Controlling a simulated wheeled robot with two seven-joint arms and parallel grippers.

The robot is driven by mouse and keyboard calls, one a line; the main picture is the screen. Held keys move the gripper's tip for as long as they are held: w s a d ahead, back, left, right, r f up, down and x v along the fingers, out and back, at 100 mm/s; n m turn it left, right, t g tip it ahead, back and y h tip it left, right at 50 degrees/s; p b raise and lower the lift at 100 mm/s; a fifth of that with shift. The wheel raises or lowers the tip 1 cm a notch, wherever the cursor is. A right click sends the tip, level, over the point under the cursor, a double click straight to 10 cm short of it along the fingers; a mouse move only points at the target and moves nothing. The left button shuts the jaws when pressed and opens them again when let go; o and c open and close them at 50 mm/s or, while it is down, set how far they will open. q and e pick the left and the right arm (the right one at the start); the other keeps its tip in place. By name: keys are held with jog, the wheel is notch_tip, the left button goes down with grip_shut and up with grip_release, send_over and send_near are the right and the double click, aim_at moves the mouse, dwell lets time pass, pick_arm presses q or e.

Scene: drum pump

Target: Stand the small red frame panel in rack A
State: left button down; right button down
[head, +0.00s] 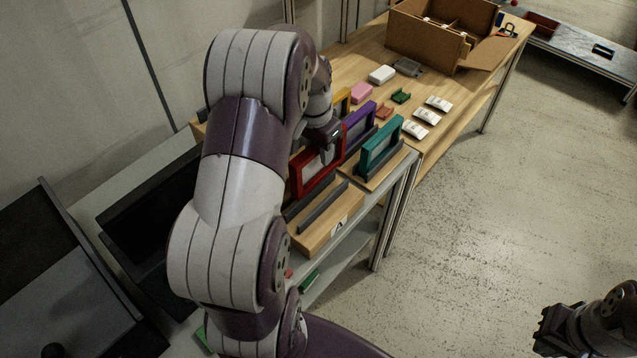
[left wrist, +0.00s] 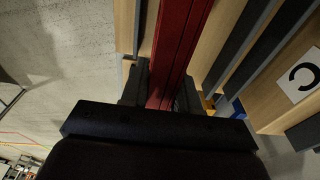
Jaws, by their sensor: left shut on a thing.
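The red frame panel (head: 299,183) is upright in the head view, over the near end of the bench. My left gripper (head: 325,138) is shut on its top bar. In the left wrist view the red bar (left wrist: 178,50) runs between the dark fingers of that gripper (left wrist: 160,88). A wooden rack (head: 318,232) with dark rails and a white label is just in front of the panel; the label is too small to read. Whether the panel's lower edge touches anything is hidden. My right gripper (head: 545,328) is at the lower right, far from the bench; its jaws are unclear.
A teal frame (head: 380,150) stands in a neighbouring rack. A purple frame (head: 359,124) and a yellow frame (head: 342,102) stand behind. A rack label C (left wrist: 304,75) shows in the left wrist view. Small boxes, white packets (head: 427,116) and a cardboard box (head: 432,42) lie farther back.

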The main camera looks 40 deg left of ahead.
aim_at(318, 181)
pick_arm(q)
jog(key=s+f, duration=0.1)
jog(key=f, duration=0.1)
jog(key=s+d+f, duration=0.1)
jog(key=f, duration=0.1)
jog(key=s+f, duration=0.1)
jog(key=f, duration=0.1)
jog(key=shift+d+f+p, duration=0.1)
jog(key=shift+d+p, duration=0.2)
jog(key=shift+d, duration=0.15)
jog(key=c, duration=0.8)
grip_release()
jog(key=shift+f, duration=0.1)
jog(key=shift+c, duration=0.2)
